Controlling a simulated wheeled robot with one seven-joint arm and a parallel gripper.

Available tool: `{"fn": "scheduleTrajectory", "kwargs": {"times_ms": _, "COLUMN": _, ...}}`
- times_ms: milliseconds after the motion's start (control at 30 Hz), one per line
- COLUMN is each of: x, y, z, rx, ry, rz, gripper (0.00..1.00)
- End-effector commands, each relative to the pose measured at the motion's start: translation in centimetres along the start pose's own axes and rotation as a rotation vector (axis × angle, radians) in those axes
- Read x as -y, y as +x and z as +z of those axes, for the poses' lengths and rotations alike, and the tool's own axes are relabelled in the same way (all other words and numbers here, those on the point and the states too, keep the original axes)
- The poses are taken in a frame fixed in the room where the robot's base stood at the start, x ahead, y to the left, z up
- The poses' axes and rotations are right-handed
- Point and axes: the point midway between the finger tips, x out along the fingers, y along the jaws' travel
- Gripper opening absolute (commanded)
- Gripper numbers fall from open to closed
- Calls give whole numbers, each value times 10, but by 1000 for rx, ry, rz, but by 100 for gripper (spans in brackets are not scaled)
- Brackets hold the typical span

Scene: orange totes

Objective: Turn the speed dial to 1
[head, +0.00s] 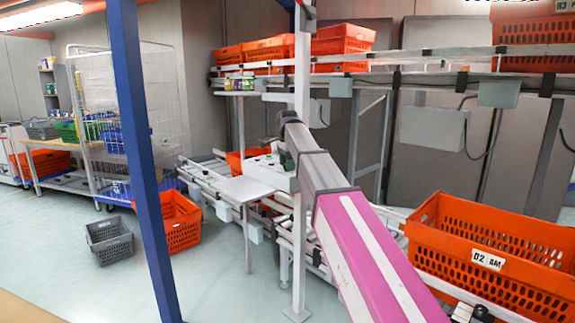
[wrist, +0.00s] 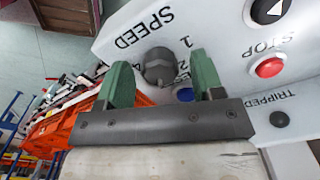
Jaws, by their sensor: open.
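The grey speed dial (wrist: 157,67) sits on a pale control panel (wrist: 225,50) in the wrist view, beside the upside-down word SPEED and a number 1. Other numbers by it are partly covered, and I cannot tell which number the dial points at. My gripper (wrist: 160,75) is open, its green fingers on either side of the dial in the picture; I cannot tell if they touch it. In the head view the control box (head: 272,175) stands at the end of my arm, and the dial is not visible there.
The panel also carries a red STOP button (wrist: 269,67), a black switch (wrist: 268,10), a blue button (wrist: 184,94) partly behind a finger, and a dark TRIPPED button (wrist: 279,119). An orange tote (head: 490,255) stands at the right. A blue post (head: 140,150) rises at the left.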

Motion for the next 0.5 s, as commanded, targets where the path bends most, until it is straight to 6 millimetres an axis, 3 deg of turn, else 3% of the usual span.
{"fn": "scheduleTrajectory", "kwargs": {"times_ms": 167, "x": 0, "y": 0, "z": 0, "rx": 0, "ry": 0, "rz": 0, "gripper": 61}}
{"fn": "scheduleTrajectory", "kwargs": {"times_ms": 267, "x": 0, "y": 0, "z": 0, "rx": 0, "ry": 0, "rz": 0, "gripper": 35}}
{"fn": "scheduleTrajectory", "kwargs": {"times_ms": 333, "x": 0, "y": 0, "z": 0, "rx": 0, "ry": 0, "rz": 0, "gripper": 12}}
{"fn": "scheduleTrajectory", "kwargs": {"times_ms": 500, "x": 0, "y": 0, "z": 0, "rx": 0, "ry": -2, "rz": 0, "gripper": 12}}
